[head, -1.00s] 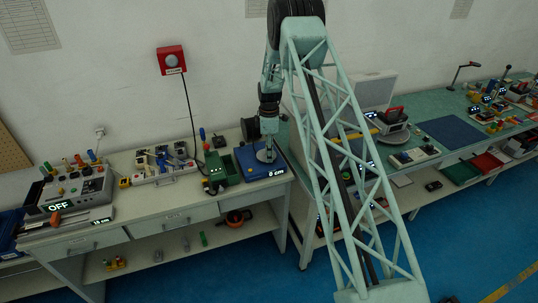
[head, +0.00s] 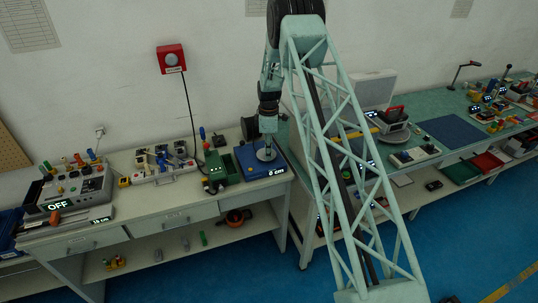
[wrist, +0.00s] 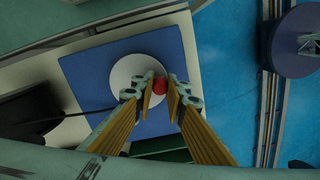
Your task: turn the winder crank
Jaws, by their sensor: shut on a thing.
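The winder (head: 250,164) is a blue box on the left bench, with a pale round disc (head: 266,155) on top and a display reading 0 cm. In the wrist view the blue top (wrist: 88,78) lies below me with the white disc (wrist: 122,74) on it. The crank's red knob (wrist: 160,85) is at the disc's right edge. My gripper (wrist: 162,88) is shut on the red knob, one finger on each side. In the head view my gripper (head: 267,147) points down over the disc, and the knob is hidden there.
A green device (head: 222,170) stands just left of the winder. A grey panel reading OFF (head: 75,190) is at the bench's left end. A red wall box (head: 171,58) has a cable hanging down. The right bench holds a blue mat (head: 452,131) and several devices.

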